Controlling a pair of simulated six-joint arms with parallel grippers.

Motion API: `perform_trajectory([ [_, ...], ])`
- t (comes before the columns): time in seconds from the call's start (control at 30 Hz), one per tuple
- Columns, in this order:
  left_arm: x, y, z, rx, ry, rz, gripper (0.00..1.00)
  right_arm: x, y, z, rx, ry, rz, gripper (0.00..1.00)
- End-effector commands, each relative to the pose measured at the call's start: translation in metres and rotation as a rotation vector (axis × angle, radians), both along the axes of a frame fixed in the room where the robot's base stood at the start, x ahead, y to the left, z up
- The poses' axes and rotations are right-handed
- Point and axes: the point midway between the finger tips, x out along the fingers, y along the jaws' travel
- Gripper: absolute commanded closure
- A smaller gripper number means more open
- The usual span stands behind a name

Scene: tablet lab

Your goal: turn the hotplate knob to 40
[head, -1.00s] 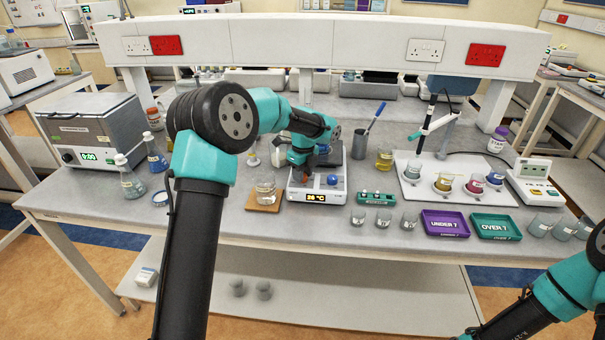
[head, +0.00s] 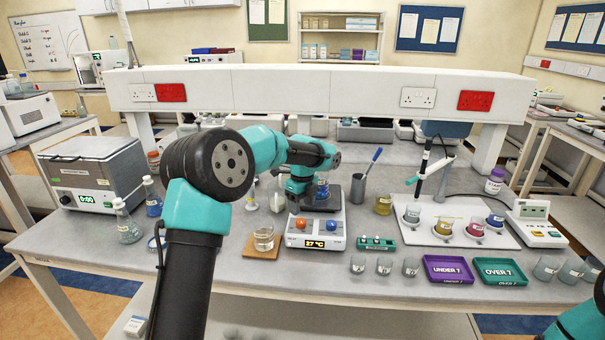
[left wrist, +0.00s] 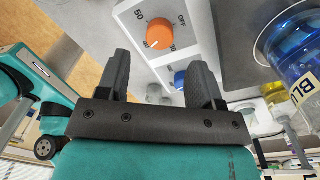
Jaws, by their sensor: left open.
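The white hotplate (head: 316,242) stands mid-bench; its display reads 27 °C. Its orange knob (head: 301,224) and blue knob (head: 332,226) face front. In the left wrist view the orange knob (left wrist: 159,33) shows a dial with 50, OFF and what looks like 30. My left gripper (left wrist: 158,80) is open and empty, apart from the orange knob. In the head view its fingertips are hard to make out above the hotplate. My right gripper is out of view.
A beaker of blue liquid (left wrist: 296,45), partly labelled BLU, stands close by, at the hotplate. A beaker on a wooden mat (head: 262,253) is left of the hotplate; a green rack (head: 376,243) is right of it. A pen pot (head: 357,190) stands behind.

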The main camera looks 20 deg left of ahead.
Motion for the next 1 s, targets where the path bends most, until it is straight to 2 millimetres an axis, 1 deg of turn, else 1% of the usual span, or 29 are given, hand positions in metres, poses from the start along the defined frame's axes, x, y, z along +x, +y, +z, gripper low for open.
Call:
perform_trajectory([
  [0.03, 0.001, -0.001, 0.011, 0.000, -0.003, -0.001, 0.40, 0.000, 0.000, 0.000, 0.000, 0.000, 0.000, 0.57],
  [0.1, 0.002, -0.001, 0.024, 0.000, -0.003, -0.002, 0.40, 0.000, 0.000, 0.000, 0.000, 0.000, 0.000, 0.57],
  [0.4, 0.004, -0.002, 0.082, 0.000, -0.004, -0.001, 0.40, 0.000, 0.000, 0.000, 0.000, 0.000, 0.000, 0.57],
  [0.5, 0.004, -0.002, 0.098, 0.000, -0.003, -0.001, 0.40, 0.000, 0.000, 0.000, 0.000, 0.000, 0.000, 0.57],
  [0.6, 0.005, -0.002, 0.109, -0.001, -0.002, -0.001, 0.40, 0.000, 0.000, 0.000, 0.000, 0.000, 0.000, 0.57],
  [0.7, 0.004, -0.002, 0.115, 0.000, 0.000, -0.001, 0.40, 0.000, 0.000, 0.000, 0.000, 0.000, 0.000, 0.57],
  [1.0, 0.004, -0.002, 0.118, 0.000, 0.000, -0.001, 0.40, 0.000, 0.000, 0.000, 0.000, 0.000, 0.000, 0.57],
])
